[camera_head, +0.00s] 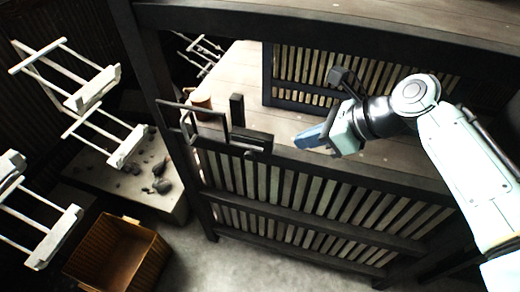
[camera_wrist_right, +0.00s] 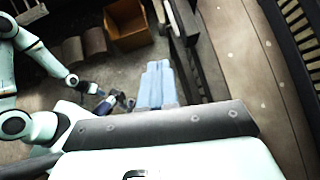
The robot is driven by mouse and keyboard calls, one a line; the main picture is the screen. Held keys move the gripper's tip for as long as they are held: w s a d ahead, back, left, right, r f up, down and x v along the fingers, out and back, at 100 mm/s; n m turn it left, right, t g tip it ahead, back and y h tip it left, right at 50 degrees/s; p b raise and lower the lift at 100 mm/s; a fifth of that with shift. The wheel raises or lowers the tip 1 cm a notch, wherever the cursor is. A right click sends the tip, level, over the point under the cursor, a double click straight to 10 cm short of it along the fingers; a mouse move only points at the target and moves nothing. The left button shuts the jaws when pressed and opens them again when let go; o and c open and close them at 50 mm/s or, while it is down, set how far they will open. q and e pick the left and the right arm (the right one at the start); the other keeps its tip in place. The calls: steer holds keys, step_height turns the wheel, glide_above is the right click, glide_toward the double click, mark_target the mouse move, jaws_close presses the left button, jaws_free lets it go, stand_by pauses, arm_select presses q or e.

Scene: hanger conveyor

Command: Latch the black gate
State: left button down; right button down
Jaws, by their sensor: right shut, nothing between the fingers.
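The black gate (camera_head: 290,190) is a dark frame with pale slats, running across the middle of the head view. A black latch with a bar and a rectangular loop (camera_head: 225,135) sits at the gate's upper left corner. My right gripper (camera_head: 310,138) is above the gate's top rail, right of the latch and apart from it. Its blue fingers (camera_wrist_right: 156,85) are together and empty in the right wrist view. My left gripper (camera_wrist_right: 118,102) shows small in the right wrist view, lower and to the left; its jaws are too small to read.
A wooden deck (camera_head: 400,150) lies behind the gate, with another slatted panel (camera_head: 310,70) farther back. White hangers (camera_head: 90,90) hang at the left. A brown open bin (camera_head: 118,255) stands on the floor at lower left, near a grey slab (camera_head: 165,195) with dark stones.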

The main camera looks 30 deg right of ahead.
mark_target(250, 154)
steer(key=b+x, duration=0.2)
steer(key=x, duration=1.2)
steer(key=shift+w+f, duration=0.15)
steer(key=shift+w, duration=0.1)
steer(key=shift+w+a+p, duration=0.25)
steer(key=shift+w+p, duration=0.05)
steer(key=shift+p, duration=0.15)
steer(key=shift+w+a+p, duration=1)
steer(key=shift+w+p, duration=0.05)
steer(key=shift+w, duration=0.2)
